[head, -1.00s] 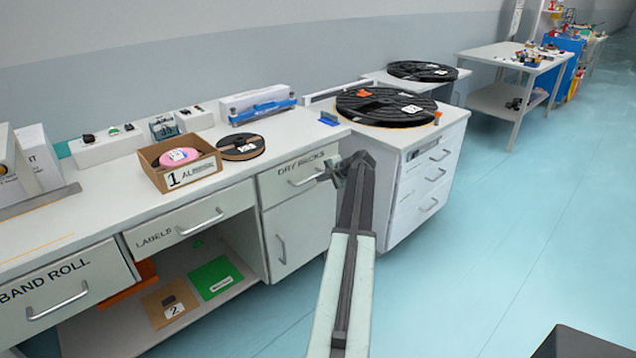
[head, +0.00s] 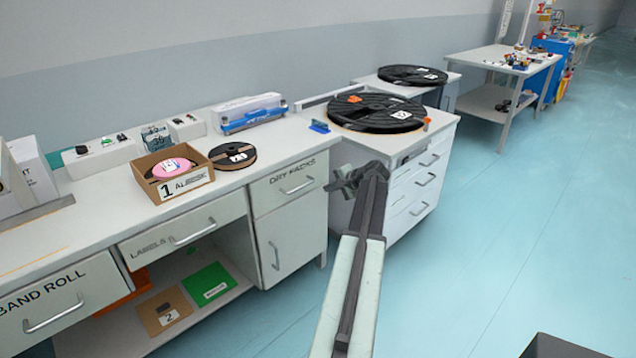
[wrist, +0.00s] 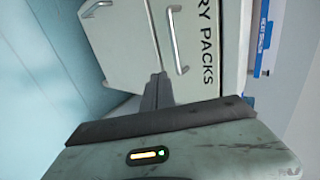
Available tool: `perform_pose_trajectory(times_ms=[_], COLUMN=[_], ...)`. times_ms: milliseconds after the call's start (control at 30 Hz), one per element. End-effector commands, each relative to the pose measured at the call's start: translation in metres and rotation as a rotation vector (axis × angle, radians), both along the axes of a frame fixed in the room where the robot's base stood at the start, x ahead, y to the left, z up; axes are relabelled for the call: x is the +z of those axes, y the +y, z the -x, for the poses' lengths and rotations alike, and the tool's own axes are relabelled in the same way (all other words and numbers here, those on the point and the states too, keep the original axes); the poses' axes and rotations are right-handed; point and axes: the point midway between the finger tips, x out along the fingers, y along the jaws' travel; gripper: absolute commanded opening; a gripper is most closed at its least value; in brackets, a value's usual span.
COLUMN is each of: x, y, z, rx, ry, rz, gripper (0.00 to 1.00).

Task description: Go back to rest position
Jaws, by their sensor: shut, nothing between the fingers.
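My gripper (head: 345,184) is at the end of my raised arm, in front of the gap between the DRY PACKS cabinet (head: 290,215) and the white drawer unit (head: 420,195). It is shut and empty, and touches nothing that I can see. In the wrist view my gripper (wrist: 157,82) points toward the DRY PACKS drawer (wrist: 215,45), with the cabinet door and its handle beside it.
An open cardboard box (head: 187,188) with a pink reel stands on the bench beside a small black reel (head: 233,156). Large black reels (head: 377,113) lie at the bench's far end.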

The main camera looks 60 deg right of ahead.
Motion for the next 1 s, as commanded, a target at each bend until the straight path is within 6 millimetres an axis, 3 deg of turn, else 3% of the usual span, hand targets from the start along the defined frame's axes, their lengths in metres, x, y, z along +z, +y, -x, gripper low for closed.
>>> perform_pose_trajectory(times_ms=[33, 233, 767, 1000], x=[0.013, 0.021, 0.020, 0.023], y=[0.004, 0.010, 0.011, 0.034], z=[0.009, 0.023, 0.024, 0.025], rx=[-0.001, 0.004, 0.005, 0.015], ry=[0.000, 0.000, 0.001, 0.014], rz=[0.000, 0.000, 0.000, 0.020], gripper=[0.00, 0.00, 0.00, 0.00])
